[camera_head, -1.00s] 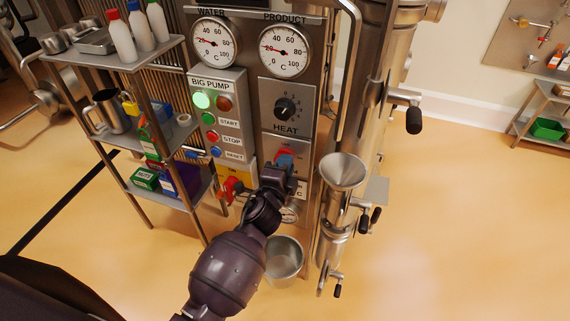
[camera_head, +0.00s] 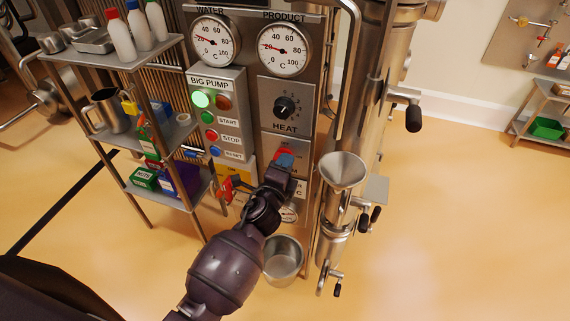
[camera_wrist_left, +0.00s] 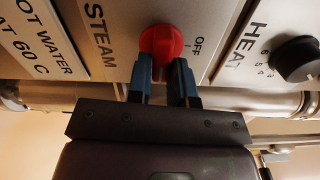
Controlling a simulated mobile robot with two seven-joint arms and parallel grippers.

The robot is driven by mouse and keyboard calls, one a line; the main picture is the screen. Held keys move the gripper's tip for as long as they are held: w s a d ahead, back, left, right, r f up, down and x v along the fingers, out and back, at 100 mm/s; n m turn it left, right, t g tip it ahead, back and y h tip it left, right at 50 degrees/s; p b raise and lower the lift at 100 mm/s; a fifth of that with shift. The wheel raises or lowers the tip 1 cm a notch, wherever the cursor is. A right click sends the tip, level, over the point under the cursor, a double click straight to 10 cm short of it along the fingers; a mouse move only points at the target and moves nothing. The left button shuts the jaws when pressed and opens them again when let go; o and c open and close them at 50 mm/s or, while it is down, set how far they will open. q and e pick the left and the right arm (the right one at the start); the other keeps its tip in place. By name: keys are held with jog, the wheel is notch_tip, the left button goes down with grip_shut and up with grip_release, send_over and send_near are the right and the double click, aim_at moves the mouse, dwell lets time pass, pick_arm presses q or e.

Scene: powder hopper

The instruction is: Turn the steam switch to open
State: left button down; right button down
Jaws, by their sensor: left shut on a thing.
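The steam switch is a red knob (camera_wrist_left: 160,42) on a grey panel with STEAM lettering on its left and an OFF label on its right in the left wrist view. In the head view a bit of the red switch (camera_head: 284,150) shows below the HEAT dial. My left gripper (camera_wrist_left: 162,88) has its blue-faced fingers on both sides of the knob's grip and is shut on it. In the head view the left gripper (camera_head: 284,162) is at the panel, and my wrist hides the area below it. My right gripper is not in view.
The HEAT dial (camera_head: 285,107) is just above the switch. A red handle (camera_head: 228,187) on a yellow plate is close left of my wrist. A steel funnel (camera_head: 343,170) stands close on the right. A bucket (camera_head: 284,258) is below. A loaded shelf (camera_head: 130,62) stands left.

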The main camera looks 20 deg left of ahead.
pick_arm(q)
jog(key=c, duration=1.1)
grip_release()
jog(key=s, duration=1.1)
jog(key=shift+a+b, duration=0.2)
jog(key=shift+b, duration=0.1)
jog(key=shift+w, duration=0.1)
jog(key=s+a+f+n+g, duration=0.2)
jog(key=s+a+f+n, duration=0.1)
jog(key=s+f+n, duration=0.1)
jog(key=s+a+f+n+g, duration=0.2)
jog(key=s+a+f+n, duration=0.2)
jog(key=n, duration=0.4)
jog(key=s+a+f+n+g, duration=0.2)
jog(key=s+a+f+n, duration=0.2)
jog(key=s+f+n, duration=0.1)
jog(key=shift+s+a+f+n+y, duration=0.2)
jog(key=shift+s+n, duration=0.25)
jog(key=shift+s, duration=0.15)
jog(key=shift+s+a+f+n+y, duration=0.1)
jog(key=shift+s+f+n+y, duration=0.1)
jog(key=shift+s+n, duration=0.35)
